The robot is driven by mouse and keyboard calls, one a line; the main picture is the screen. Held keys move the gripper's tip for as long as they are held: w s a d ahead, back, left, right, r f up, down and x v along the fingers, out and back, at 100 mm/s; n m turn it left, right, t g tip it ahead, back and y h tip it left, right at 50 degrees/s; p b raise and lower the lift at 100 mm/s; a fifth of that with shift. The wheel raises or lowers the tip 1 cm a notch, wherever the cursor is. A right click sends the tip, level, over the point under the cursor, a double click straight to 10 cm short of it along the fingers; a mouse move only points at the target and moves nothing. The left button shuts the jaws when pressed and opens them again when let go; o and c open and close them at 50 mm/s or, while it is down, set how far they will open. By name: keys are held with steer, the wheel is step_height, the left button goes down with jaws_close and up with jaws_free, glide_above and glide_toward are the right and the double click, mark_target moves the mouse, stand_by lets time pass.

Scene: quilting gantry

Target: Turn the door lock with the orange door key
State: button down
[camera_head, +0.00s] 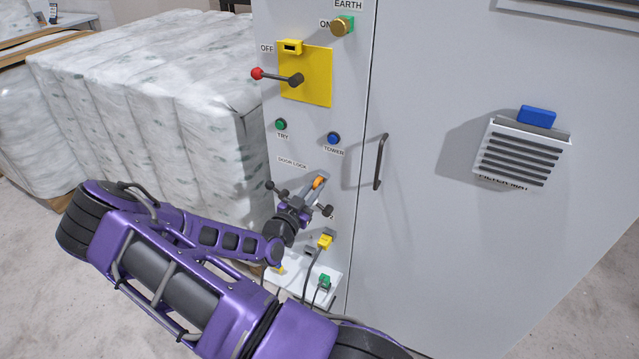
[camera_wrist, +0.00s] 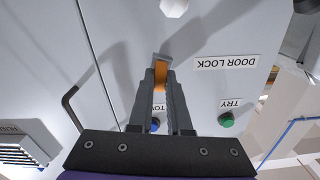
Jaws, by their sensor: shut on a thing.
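The orange door key (camera_head: 319,182) is between the fingertips of my gripper (camera_head: 314,190), close to the grey cabinet front below the DOOR LOCK label (camera_head: 292,163). In the wrist view, my gripper (camera_wrist: 161,88) is shut on the orange key (camera_wrist: 160,75), with a grey piece at the key's far end. The DOOR LOCK label (camera_wrist: 226,62) appears upside down beside it. The lock itself cannot be made out clearly; my gripper and the key cover that area. I cannot tell whether the key is in the lock.
A yellow switch plate (camera_head: 318,75) with a red-tipped lever is above. A green TRY button (camera_head: 281,124), a blue TOWER button (camera_head: 333,138) and a door handle (camera_head: 381,161) are near. Wrapped bales (camera_head: 160,110) stand left.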

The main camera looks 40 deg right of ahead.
steer(key=shift+n, duration=1.1)
steer(key=c, duration=1.3)
jaws_free()
steer(key=shift+n, duration=0.4)
steer(key=o, duration=0.5)
steer(key=v, duration=1.7)
steer(key=shift+s+a, duration=0.1)
steer(key=shift+a, duration=0.1)
